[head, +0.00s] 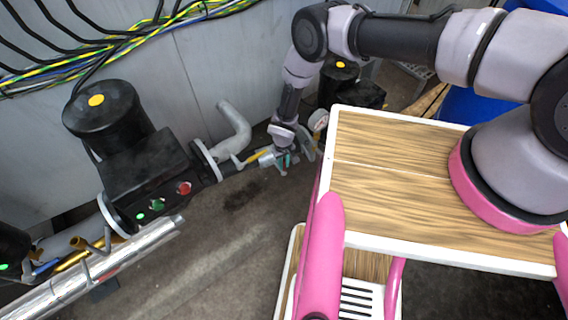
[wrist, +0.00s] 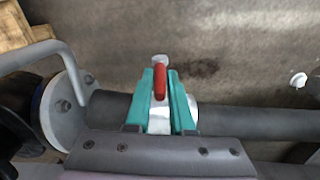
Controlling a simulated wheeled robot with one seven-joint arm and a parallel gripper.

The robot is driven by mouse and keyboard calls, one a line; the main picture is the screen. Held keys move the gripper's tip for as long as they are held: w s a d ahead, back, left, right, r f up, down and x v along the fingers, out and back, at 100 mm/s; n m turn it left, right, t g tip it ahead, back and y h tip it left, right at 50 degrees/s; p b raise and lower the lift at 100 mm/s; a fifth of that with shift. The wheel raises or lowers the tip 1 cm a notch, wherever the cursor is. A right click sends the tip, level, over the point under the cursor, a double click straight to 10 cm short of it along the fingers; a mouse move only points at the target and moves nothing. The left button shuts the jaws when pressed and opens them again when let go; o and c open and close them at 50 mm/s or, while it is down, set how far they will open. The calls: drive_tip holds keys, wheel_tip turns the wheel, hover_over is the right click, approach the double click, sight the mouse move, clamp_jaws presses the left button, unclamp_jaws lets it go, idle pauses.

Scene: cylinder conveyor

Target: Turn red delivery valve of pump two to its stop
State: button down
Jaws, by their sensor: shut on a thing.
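The red valve handle (wrist: 160,84) shows in the wrist view between the two teal fingers of my gripper (wrist: 160,98). The fingers are shut on it. A light metal part lies behind and below the handle, on a dark grey pipe (wrist: 245,120) that runs across the view. In the head view my gripper (head: 284,161) is at the pipe, left of my wooden-topped base. The red handle cannot be made out there, hidden by the gripper. A yellow handle (head: 258,155) is just left of the gripper.
A black pump (head: 140,165) with a yellow-dotted motor, green and red buttons stands left. A flange (wrist: 67,108) is left in the wrist view. A silver pipe (head: 110,265) runs front left; bare floor lies between.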

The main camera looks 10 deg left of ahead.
drive_tip(key=shift+s+a+t+h, duration=0.25)
drive_tip(key=shift+s+t+h, duration=0.1)
drive_tip(key=shift+t+h, duration=0.05)
drive_tip(key=c, duration=0.8)
unclamp_jaws()
drive_tip(key=r, duration=0.7)
drive_tip(key=s+a+r, duration=0.1)
drive_tip(key=r, duration=0.2)
drive_tip(key=shift+r, duration=0.35)
